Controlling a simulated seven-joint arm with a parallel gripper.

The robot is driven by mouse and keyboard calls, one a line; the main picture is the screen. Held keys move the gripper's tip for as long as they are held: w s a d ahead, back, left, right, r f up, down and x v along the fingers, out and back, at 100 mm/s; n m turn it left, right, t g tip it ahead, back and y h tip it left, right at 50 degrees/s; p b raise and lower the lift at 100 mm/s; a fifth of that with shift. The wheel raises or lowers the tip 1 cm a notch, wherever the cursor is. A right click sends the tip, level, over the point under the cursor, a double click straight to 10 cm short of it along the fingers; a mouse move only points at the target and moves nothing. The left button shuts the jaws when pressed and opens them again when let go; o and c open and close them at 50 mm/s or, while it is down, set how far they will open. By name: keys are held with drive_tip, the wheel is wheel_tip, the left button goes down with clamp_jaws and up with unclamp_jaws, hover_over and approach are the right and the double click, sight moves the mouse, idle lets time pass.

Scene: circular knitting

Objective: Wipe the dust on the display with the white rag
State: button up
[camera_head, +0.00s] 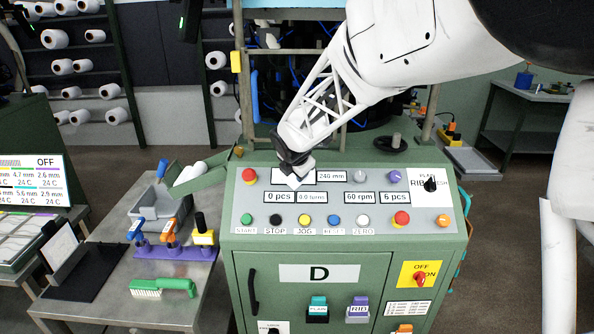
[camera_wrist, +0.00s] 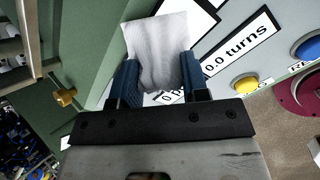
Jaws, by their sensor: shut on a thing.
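My gripper (camera_head: 293,158) is over the upper left of the green machine's control panel. It is shut on the white rag (camera_head: 295,178), which hangs below the fingers in front of the display (camera_head: 316,177) in the panel's top row. In the wrist view the rag (camera_wrist: 158,50) is pinched between the two blue fingers (camera_wrist: 158,82) and covers part of a white display (camera_wrist: 203,18) with a dark frame. I cannot tell whether the rag touches the display. Dust cannot be made out.
Readouts, including "0.0 turns" (camera_head: 311,197), and coloured buttons (camera_head: 305,219) lie just below. A red knob (camera_head: 249,175) is at the panel's left. A side table (camera_head: 110,300) at left holds a green brush (camera_head: 165,287) and handled tools (camera_head: 171,233).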

sight(282, 174)
drive_tip(key=shift+a+f, duration=0.15)
drive_tip(key=shift+a, duration=0.95)
drive_tip(key=shift+a+f, duration=0.1)
drive_tip(key=shift+a, duration=0.95)
drive_tip(key=shift+r, duration=0.1)
drive_tip(key=shift+v, duration=2.95)
drive_tip(key=shift+r, duration=0.2)
drive_tip(key=shift+v, duration=1.35)
drive_tip(key=shift+f, duration=0.1)
drive_tip(key=shift+a+x, duration=0.15)
drive_tip(key=shift+x, duration=1.45)
drive_tip(key=shift+a+x, duration=0.15)
drive_tip(key=shift+x, duration=1.5)
